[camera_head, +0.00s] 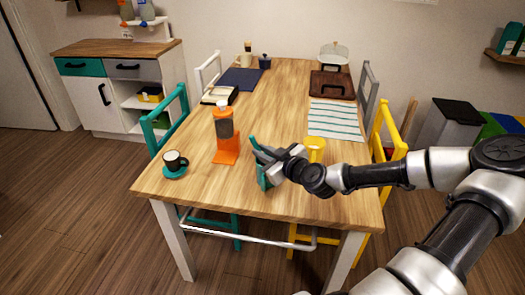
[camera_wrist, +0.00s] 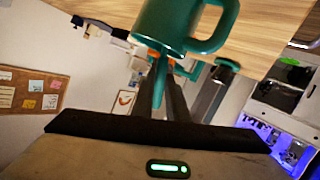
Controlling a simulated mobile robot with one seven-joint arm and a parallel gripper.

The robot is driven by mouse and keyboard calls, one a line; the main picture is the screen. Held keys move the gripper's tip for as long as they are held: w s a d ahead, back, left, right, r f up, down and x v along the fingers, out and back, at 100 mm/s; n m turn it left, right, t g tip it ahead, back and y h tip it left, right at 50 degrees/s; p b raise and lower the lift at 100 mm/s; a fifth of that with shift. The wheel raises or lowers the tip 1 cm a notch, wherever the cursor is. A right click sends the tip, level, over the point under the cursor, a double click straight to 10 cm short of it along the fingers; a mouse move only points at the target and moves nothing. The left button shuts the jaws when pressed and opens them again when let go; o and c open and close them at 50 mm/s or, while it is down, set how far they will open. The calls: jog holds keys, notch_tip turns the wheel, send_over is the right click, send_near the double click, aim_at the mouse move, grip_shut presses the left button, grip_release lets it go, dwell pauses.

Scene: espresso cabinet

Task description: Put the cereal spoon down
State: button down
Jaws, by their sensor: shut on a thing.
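My gripper (camera_head: 262,156) is over the near middle of the wooden table. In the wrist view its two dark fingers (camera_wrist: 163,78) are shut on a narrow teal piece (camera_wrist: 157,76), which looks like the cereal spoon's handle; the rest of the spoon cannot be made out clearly. A teal mug (camera_wrist: 180,22) with a handle is just beyond the fingertips. In the head view, teal parts (camera_head: 264,180) show beside my gripper. I cannot tell there which are spoon and which are mug, or whether the spoon touches the mug or table.
A striped mat (camera_head: 336,119) lies behind. The table's front strip is clear.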

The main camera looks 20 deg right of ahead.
jog(key=shift+f, duration=0.15)
jog(key=c, duration=1.7)
grip_release()
jog(key=shift+o, duration=0.2)
jog(key=s+d, duration=0.1)
jog(key=s, duration=0.8)
jog(key=shift+s+d+p, duration=0.25)
jog(key=shift+d+p, duration=0.15)
